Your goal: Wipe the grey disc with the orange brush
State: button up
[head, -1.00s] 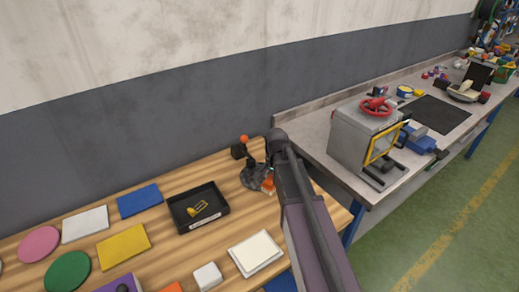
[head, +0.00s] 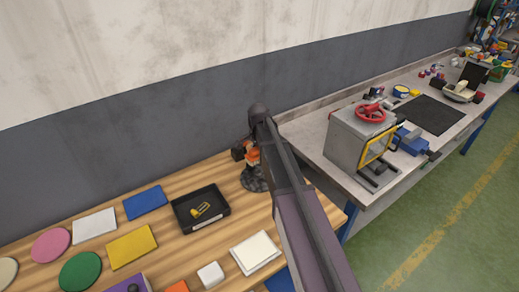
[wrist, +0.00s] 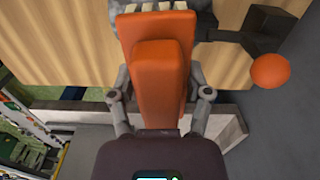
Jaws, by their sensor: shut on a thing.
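The grey disc (head: 254,184) lies at the back right of the wooden table in the head view, partly hidden by my arm. My gripper (wrist: 162,92) is shut on the orange brush (wrist: 158,85), with a finger on each side of it. Pale bristles (wrist: 155,6) show at the brush's far end in the wrist view. In the head view the brush (head: 254,156) shows as a small orange patch above the disc's back part; I cannot tell whether it touches the disc.
A dark block (head: 238,153) stands beside the disc, and an orange ball (wrist: 270,71) on a dark arm is close right of the brush. A black tray (head: 185,222) and a white pad (head: 255,252) lie nearby. The grey bench (head: 310,145) adjoins at right.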

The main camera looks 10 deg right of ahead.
aim_at(259, 171)
jog(key=shift+f, duration=0.15)
dwell(0.3)
notch_tip(259, 171, down, 6)
jog(key=b, duration=0.7)
jog(key=shift+f, duration=0.25)
jog(key=shift+f+b, duration=0.55)
jog(key=shift+f, duration=0.05)
dwell(0.9)
jog(key=shift+w+d, duration=0.1)
jog(key=shift+d, duration=0.05)
jog(key=shift+w+d, duration=0.2)
jog(key=shift+d, duration=0.35)
jog(key=shift+w+d, duration=0.15)
jog(key=shift+d, duration=0.35)
jog(key=shift+s+a+f, duration=0.1)
jog(key=shift+s+a, duration=0.2)
jog(key=shift+a, duration=0.5)
jog(key=shift+s+a+r, duration=0.1)
jog(key=shift+s+a, duration=0.2)
jog(key=shift+a, duration=0.5)
jog(key=shift+s+a+f, duration=0.1)
jog(key=shift+s+a, duration=0.2)
jog(key=shift+a, duration=0.5)
jog(key=shift+d, duration=0.1)
jog(key=shift+w+d, duration=0.3)
jog(key=shift+d, duration=0.45)
jog(key=shift+w+d, duration=0.3)
jog(key=shift+d, duration=0.5)
jog(key=shift+w+d, duration=0.3)
jog(key=shift+d, duration=0.45)
